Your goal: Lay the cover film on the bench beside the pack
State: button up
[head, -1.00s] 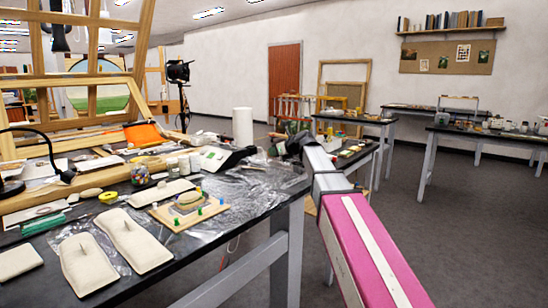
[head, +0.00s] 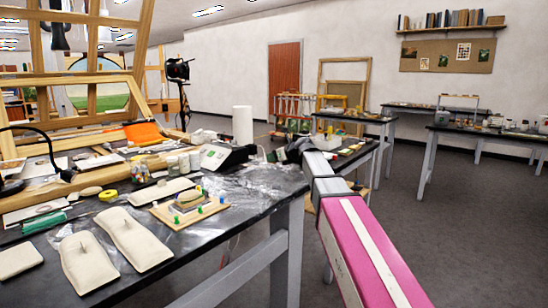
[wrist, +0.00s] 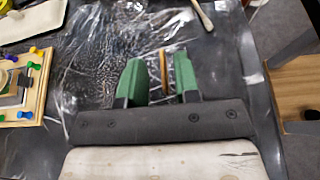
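The clear, crinkled cover film (head: 262,181) lies spread over the black bench top, catching the light. It also shows in the wrist view (wrist: 98,62), left of and around my gripper's fingers. My gripper (wrist: 160,70), with green fingers, points down over the bench, its fingers apart. A thin brown strip (wrist: 163,72) shows in the gap; I cannot tell what it is or whether it is touched. In the head view my gripper (head: 275,155) is small at the bench's far right. A white-and-green item (head: 213,157) stands behind the film; I cannot tell whether it is the pack.
A wooden board with coloured pins (head: 189,207) is left of the film. Pale cushions (head: 134,240) lie in front of it. A white roll (head: 242,126) and jars stand at the back. A brush-like handle (wrist: 201,15) lies beyond my fingers. The bench edge is close at right.

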jog(key=shift+r, duration=0.5)
jog(key=v, duration=1.2)
jog(key=shift+r, duration=0.2)
